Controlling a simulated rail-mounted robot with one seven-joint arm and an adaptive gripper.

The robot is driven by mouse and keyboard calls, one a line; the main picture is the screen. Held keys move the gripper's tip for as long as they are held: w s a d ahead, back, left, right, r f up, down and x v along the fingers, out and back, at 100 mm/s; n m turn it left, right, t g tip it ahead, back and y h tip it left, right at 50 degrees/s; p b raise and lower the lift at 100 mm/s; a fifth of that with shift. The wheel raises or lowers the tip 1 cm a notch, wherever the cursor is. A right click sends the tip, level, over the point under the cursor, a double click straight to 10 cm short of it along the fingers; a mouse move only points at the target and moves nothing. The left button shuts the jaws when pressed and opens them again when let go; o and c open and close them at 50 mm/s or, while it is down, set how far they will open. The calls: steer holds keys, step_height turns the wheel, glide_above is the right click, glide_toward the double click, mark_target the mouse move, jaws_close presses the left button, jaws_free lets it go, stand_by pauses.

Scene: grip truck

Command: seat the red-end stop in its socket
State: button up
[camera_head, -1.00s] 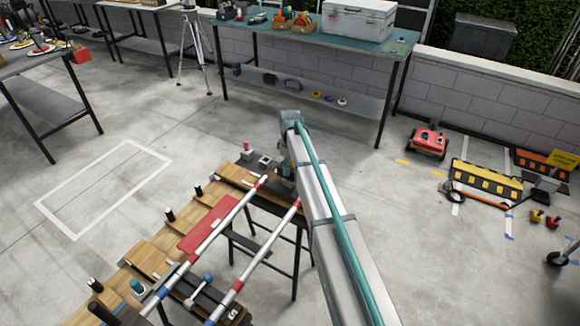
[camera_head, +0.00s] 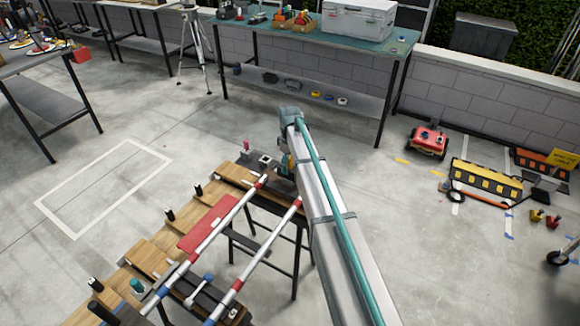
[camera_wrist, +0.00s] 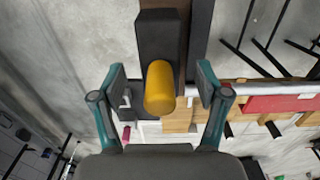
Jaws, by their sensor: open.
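In the wrist view, a yellow-orange cylinder (camera_wrist: 160,90) stands out from a dark block (camera_wrist: 160,35); I take it for the stop, but cannot be sure. My gripper (camera_wrist: 161,73) is open, one teal finger on each side of the cylinder, with a visible gap on both sides. In the head view my gripper (camera_head: 287,168) is low at the far end of the bench, by the red ends of the striped rails (camera_head: 262,182); my arm hides much there. I cannot make out the socket.
The wooden bench (camera_head: 155,252) carries a red plate (camera_head: 207,224), several black pegs and a blue-knobbed lever (camera_head: 208,279). A pink-topped peg (camera_head: 246,146) stands near my gripper. Beyond is a green-topped table (camera_head: 285,30). Open floor lies left of the bench.

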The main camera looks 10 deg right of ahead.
step_height(320, 180, up, 11)
steer(key=shift+f, duration=0.2)
stand_by(0.5)
